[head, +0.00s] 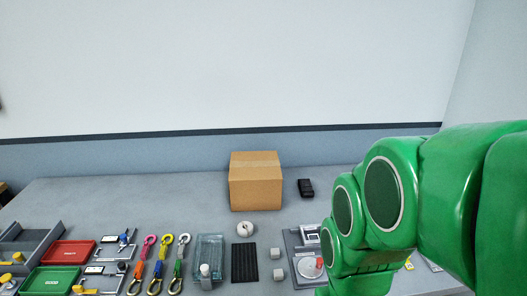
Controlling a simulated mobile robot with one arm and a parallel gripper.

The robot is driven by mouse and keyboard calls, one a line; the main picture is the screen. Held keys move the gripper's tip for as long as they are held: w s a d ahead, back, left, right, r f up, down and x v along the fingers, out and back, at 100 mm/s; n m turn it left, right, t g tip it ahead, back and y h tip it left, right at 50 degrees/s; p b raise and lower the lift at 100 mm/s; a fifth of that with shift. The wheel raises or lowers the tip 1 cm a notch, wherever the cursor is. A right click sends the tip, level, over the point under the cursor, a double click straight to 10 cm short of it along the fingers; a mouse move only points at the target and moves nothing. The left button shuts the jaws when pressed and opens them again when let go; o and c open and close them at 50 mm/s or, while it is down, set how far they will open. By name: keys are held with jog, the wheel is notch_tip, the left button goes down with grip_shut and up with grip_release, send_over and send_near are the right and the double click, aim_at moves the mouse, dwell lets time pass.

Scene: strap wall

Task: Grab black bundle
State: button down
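A small black bundle-like object (306,188) lies on the grey table, just right of the cardboard box. It is dark and too small to make out in detail. Nothing touches it, and a gap separates it from the box. My green arm fills the right side of the head view, in front of and to the right of the black object. My gripper is outside the picture, so its fingers cannot be seen.
A closed cardboard box (256,182) stands at the table's back. A white roll (246,230), black ribbed mat (244,264), clear-lidded case (209,258), several coloured hooked straps (160,265), a red tray (68,253) and a green tray (50,281) lie nearer. The back left is clear.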

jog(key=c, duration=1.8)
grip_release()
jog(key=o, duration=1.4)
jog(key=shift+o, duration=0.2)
